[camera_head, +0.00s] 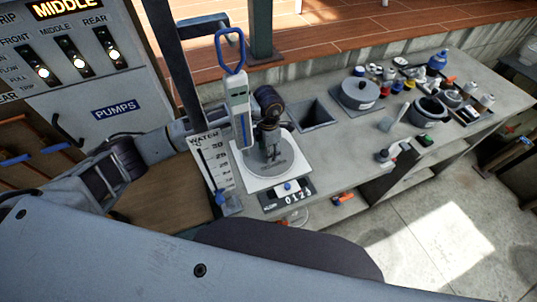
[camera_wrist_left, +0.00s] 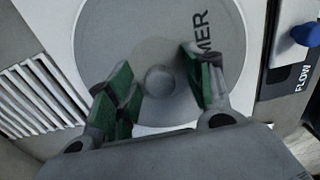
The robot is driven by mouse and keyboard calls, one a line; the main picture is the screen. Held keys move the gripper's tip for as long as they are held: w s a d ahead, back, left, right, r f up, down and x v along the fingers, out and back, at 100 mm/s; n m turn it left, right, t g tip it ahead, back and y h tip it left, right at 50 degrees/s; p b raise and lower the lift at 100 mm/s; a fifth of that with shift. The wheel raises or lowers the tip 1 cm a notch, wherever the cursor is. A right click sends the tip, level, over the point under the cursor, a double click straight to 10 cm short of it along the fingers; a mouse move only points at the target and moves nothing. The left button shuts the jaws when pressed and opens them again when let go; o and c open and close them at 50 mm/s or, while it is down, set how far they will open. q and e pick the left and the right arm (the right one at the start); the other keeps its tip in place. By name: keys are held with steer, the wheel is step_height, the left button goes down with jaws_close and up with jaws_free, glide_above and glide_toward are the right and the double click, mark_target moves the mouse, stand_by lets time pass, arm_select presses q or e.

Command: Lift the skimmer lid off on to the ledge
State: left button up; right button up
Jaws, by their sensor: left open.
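The skimmer lid (camera_wrist_left: 150,45) is a round grey disc with a small round knob (camera_wrist_left: 160,80) at its centre and the letters "MER" showing. It lies flat in a white square plate (camera_head: 243,174) on the grey counter; the head view shows part of the lid (camera_head: 275,166) below my gripper. My left gripper (camera_head: 267,150) is over the lid, pointing down. In the left wrist view its green-padded fingers (camera_wrist_left: 160,92) are apart, one on each side of the knob, with no clear contact. The right gripper is not in view.
A square opening (camera_head: 314,115) sits in the counter beside the plate. A round lidded pot (camera_head: 360,94) and several small bottles and jars stand to the right. A water gauge board (camera_head: 215,165) and a blue-handled tester (camera_head: 239,105) stand close to my left arm. Some bare counter (camera_head: 345,150) lies right of the plate.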

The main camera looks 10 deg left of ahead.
arm_select(q)
jaws_close()
stand_by(0.4)
steer(key=shift+r+b, duration=1)
steer(key=shift+r, duration=4)
